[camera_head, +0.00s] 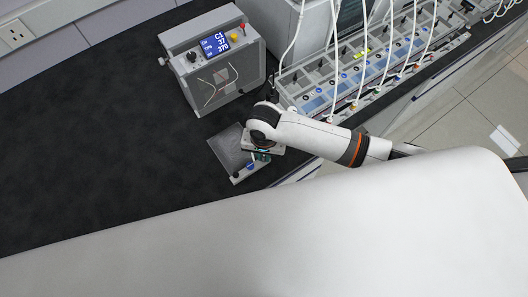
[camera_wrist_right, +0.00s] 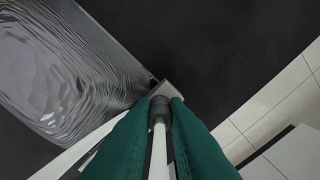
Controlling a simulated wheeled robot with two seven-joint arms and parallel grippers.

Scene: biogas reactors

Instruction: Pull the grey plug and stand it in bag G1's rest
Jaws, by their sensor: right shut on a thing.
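In the right wrist view, the two green fingers of my right gripper (camera_wrist_right: 160,125) are shut on the grey plug (camera_wrist_right: 160,106), a dark cylinder with a white tube running back between the fingers. A small grey block (camera_wrist_right: 170,89) lies just beyond the plug, at the corner of a shiny grey bag (camera_wrist_right: 60,75); I cannot tell whether the plug's tip is in it. In the head view my right gripper (camera_head: 262,157) is over the right side of the flat bag (camera_head: 227,148), partly hidden by my arm. The plug is not discernible there. My left gripper is not in view.
A grey control box (camera_head: 213,62) with a lit display stands behind the bag. A long rack (camera_head: 370,65) with several white tubes and coloured plugs stands at the right. The dark bench top (camera_head: 100,130) is clear at left; its front edge runs close to the bag.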

